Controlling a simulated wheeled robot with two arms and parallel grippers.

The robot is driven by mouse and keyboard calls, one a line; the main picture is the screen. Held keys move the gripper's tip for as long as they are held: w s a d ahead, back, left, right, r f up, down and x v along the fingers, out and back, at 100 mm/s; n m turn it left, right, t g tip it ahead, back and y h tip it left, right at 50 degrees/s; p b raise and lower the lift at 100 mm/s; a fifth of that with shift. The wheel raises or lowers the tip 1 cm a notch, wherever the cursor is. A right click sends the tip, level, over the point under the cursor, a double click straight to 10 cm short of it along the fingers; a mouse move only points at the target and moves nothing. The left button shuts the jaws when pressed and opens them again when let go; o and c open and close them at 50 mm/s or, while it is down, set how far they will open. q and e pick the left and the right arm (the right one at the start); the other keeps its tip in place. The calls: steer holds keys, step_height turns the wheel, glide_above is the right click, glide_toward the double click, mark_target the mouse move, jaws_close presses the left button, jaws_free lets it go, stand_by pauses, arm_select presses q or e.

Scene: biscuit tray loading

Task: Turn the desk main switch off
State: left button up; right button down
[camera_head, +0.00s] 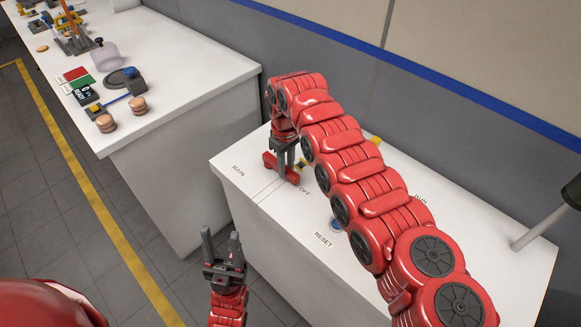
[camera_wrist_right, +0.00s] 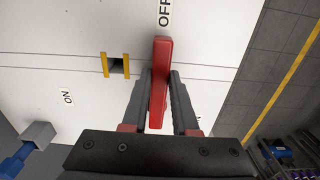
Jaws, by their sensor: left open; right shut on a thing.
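The main switch shows as a red handle (camera_head: 293,177) on the white desk top, beside the OFF label (camera_head: 305,192) and near the MAIN label (camera_head: 239,171). In the right wrist view the long red handle (camera_wrist_right: 160,85) has one end right by the OFF label (camera_wrist_right: 164,12); the ON label (camera_wrist_right: 67,97) is off to the left. My right gripper (camera_head: 286,153) reaches down and is shut on the handle, with a dark finger on each side (camera_wrist_right: 160,95). My left gripper (camera_head: 221,237) is open and empty, in front of the desk's left end, apart from the switch.
A RESET label (camera_head: 324,240) and a blue button (camera_head: 336,224) lie near my right arm, which hides part of the desk top. A pale post (camera_head: 535,230) stands at the right. A white table (camera_head: 190,80) with biscuits (camera_head: 138,105) is at the left.

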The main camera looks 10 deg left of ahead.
stand_by(0.3)
steer(key=c, duration=0.7)
jaws_free()
step_height(320, 180, up, 18)
steer(key=p, duration=0.4)
steer(key=shift+f, duration=0.25)
